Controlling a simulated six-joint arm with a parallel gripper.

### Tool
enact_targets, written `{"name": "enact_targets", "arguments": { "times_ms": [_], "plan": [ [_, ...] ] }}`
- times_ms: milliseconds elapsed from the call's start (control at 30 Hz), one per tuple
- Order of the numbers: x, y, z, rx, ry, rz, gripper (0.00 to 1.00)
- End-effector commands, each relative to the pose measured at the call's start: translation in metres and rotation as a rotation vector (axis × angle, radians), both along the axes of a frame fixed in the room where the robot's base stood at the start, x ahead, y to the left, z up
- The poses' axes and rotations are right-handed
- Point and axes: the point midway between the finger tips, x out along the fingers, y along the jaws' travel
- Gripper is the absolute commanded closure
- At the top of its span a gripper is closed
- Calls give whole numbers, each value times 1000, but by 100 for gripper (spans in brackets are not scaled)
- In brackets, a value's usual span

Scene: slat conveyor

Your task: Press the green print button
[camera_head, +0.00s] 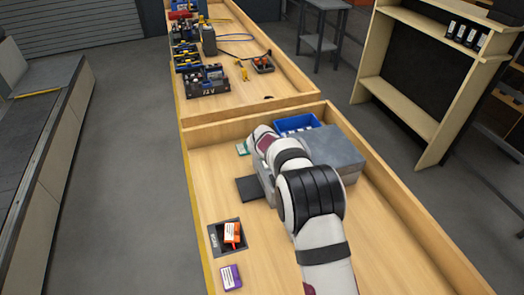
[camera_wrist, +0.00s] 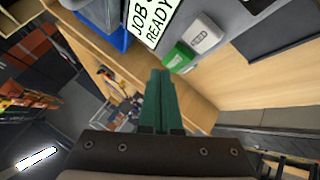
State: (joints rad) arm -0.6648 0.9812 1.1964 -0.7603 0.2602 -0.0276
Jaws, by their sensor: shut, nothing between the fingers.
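In the wrist view a green button (camera_wrist: 179,57) sits on a grey panel, beside a light grey button (camera_wrist: 204,35) with small lettering. A white-green display (camera_wrist: 156,18) next to them reads "JOB" and "READY". My gripper (camera_wrist: 161,73) is shut and empty, its dark green fingers side by side. Their tips appear just below and left of the green button; I cannot tell whether they touch it. In the head view the grey machine (camera_head: 333,149) stands on the bench, partly behind my arm. My arm hides the buttons there, and the fingers cannot be made out.
A blue bin (camera_head: 295,123) stands behind the machine. A dark flat pad (camera_head: 250,189) lies left of it. Nearer are a red-white box (camera_head: 232,232) on a black tray (camera_head: 214,240) and a purple box (camera_head: 231,277). The wooden bench has raised edges.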

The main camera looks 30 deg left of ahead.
Motion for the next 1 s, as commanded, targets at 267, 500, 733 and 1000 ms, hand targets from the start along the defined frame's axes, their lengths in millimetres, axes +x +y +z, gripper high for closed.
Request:
{"name": "enact_targets", "arguments": {
  "times_ms": [267,500,733,1000],
  "plan": [
    [0,0,-5,-1,0,1,100],
    [0,0,-9,0,0,0,100],
    [0,0,-9,0,0,0,100],
    [0,0,-12,0,0,0,100]
  ]
}}
